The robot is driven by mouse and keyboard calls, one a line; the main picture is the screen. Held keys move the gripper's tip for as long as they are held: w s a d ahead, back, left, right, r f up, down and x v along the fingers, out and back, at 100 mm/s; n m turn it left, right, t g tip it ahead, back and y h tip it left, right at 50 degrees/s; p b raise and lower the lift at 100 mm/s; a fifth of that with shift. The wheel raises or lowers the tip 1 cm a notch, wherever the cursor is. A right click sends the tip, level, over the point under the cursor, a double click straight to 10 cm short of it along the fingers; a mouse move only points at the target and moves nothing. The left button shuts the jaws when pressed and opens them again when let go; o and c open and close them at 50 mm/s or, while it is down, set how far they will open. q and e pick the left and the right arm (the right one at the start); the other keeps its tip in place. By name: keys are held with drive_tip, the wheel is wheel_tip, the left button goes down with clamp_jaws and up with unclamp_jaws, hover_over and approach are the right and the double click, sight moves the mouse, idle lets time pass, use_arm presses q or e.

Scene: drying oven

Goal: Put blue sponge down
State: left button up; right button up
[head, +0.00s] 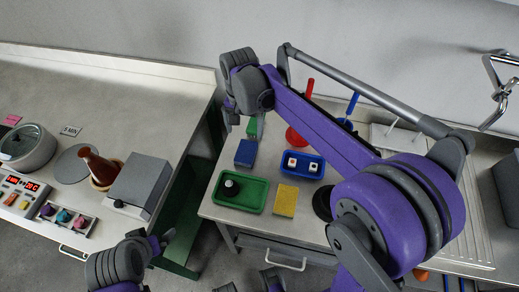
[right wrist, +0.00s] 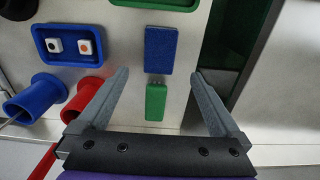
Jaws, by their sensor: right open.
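The blue sponge (head: 246,152) lies flat on the right table, left of the blue tray and above the green tray in the head view. In the right wrist view the blue sponge (right wrist: 160,49) lies just beyond the fingertips, nothing touching it. My right gripper (right wrist: 160,74) is open and empty, its fingers spread either side of the green sponge (right wrist: 155,102) in the picture. In the head view my right arm hides most of that gripper (head: 238,116).
The green tray (head: 254,205) holds a dark round item. The blue tray (head: 314,173) holds two small blocks. A yellow sponge (head: 286,201) lies beside them. Red (head: 293,138) and blue holders stand behind. A gap separates this table from the left bench (head: 110,72).

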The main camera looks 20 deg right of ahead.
drive_tip(key=s+d+f+n+t, duration=0.1)
drive_tip(key=s+n, duration=0.1)
drive_tip(key=s, duration=0.5)
drive_tip(key=s+d+f+n+t, duration=0.2)
drive_tip(key=s, duration=0.4)
drive_tip(key=s+d+f+n+t, duration=0.1)
drive_tip(key=s+n+t, duration=0.1)
drive_tip(key=s, duration=0.5)
drive_tip(key=shift+s+d+f+n, duration=0.15)
drive_tip(key=shift+s+d+n, duration=0.15)
drive_tip(key=shift+d, duration=0.05)
drive_tip(key=shift+s+f, duration=0.25)
drive_tip(key=shift+s, duration=0.05)
drive_tip(key=shift+w+r+p, duration=0.15)
drive_tip(key=shift+r+p, duration=0.35)
drive_tip(key=shift+r, duration=0.15)
drive_tip(key=shift+w+r+p, duration=0.15)
drive_tip(key=shift+r+p, duration=0.3)
drive_tip(key=shift+r, duration=0.15)
drive_tip(key=shift+w+f, duration=0.2)
drive_tip(key=shift+f, duration=0.1)
drive_tip(key=shift+s, duration=0.25)
use_arm(q)
drive_tip(key=shift+w+r, duration=0.25)
drive_tip(key=shift+r, duration=0.7)
